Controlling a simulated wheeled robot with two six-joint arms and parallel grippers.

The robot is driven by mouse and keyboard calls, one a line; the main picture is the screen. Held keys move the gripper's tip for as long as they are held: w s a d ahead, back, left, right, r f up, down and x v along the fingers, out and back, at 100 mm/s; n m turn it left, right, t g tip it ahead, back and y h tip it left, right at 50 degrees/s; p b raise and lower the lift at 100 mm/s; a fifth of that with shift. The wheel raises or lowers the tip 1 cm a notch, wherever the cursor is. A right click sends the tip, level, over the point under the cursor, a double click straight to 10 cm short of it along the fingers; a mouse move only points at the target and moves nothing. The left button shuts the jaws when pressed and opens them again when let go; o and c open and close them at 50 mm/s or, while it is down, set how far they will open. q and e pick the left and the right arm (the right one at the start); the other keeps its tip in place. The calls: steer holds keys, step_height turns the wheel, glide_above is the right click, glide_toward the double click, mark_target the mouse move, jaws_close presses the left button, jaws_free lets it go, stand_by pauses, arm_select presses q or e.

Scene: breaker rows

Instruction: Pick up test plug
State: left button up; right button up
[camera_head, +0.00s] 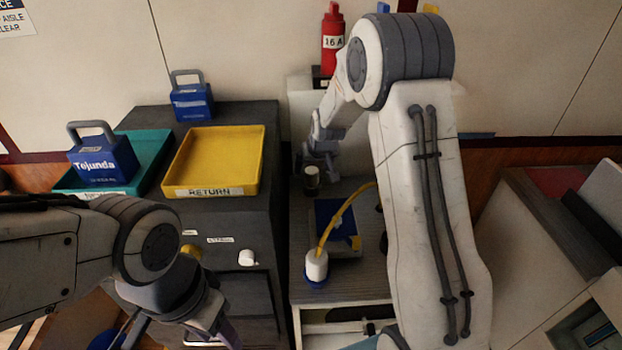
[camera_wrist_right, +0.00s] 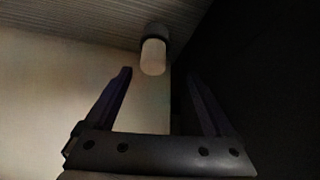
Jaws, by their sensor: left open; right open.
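A white plug with a blue base (camera_head: 316,266) stands on the grey cabinet top, with a yellow cable running from its top toward the right arm; I take it to be the test plug. A small dark cylinder with a pale band (camera_head: 311,182) stands further back, just below my right gripper (camera_head: 320,158). In the right wrist view, a pale cylinder with a dark end (camera_wrist_right: 153,55) shows ahead of the open, empty fingers (camera_wrist_right: 160,85), apart from them; I cannot tell for sure which object it is. My left gripper (camera_head: 182,332) is open and empty at the lower left.
A blue and yellow box (camera_head: 338,228) lies behind the white plug. A yellow RETURN tray (camera_head: 215,160) and a teal tray (camera_head: 150,155) with a blue Tejunda lock-shaped block (camera_head: 103,160) are at left. Another blue block (camera_head: 192,102) and a red 16 A cylinder (camera_head: 333,42) stand behind.

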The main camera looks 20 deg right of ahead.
mark_target(311, 170)
steer(key=w+f, duration=0.2)
steer(key=w+d+f+p, duration=0.1)
steer(key=w+f, duration=0.1)
steer(key=shift+w+d+f, duration=0.15)
steer(key=shift+w, duration=0.05)
steer(key=shift+p+x, duration=0.45)
steer(key=shift+x, duration=2.5)
steer(key=shift+s+f, duration=0.1)
steer(key=shift+s, duration=0.1)
jaws_close()
